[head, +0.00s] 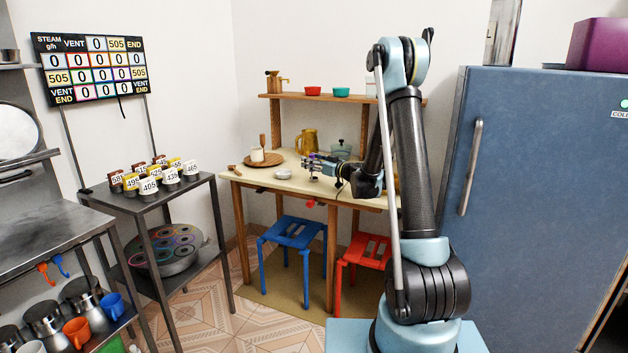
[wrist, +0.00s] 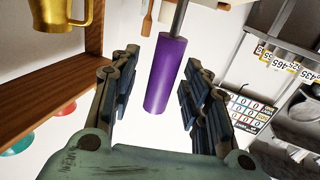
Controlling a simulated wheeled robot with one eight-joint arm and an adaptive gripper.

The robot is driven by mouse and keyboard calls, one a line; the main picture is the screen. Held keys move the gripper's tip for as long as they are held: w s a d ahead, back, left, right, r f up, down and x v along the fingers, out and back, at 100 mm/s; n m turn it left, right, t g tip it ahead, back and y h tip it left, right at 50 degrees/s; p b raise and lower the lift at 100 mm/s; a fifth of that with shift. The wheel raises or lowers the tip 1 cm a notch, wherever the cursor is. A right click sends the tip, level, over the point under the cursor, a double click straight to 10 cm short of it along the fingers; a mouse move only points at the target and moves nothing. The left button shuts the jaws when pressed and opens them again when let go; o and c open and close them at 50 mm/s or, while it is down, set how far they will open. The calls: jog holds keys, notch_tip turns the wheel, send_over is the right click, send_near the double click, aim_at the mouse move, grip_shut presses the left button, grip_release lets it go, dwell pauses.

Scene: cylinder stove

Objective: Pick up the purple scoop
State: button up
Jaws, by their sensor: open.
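The purple scoop (wrist: 166,72) shows in the wrist view as a thick purple handle on a thin grey rod. The rod runs out of the top of the picture, and the scoop's other end is not clear. My gripper (wrist: 161,82) is open, with one finger on each side of the handle. A gap shows on both sides, so I see no contact. In the head view my gripper (head: 318,166) is small, above the cream table (head: 270,181), at the end of my arm. The scoop is too small to make out well there.
A golden jug (head: 308,141) stands on the table behind my gripper and shows at the wrist view's upper left (wrist: 62,14). A wooden shelf (head: 335,98) is above. A white bowl (head: 283,173) and wooden plate (head: 263,160) are left. A blue fridge (head: 535,180) is right.

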grip_shut()
dwell(0.3)
jog(key=shift+r, duration=5.05)
jog(key=c, duration=0.9)
grip_release()
grip_shut()
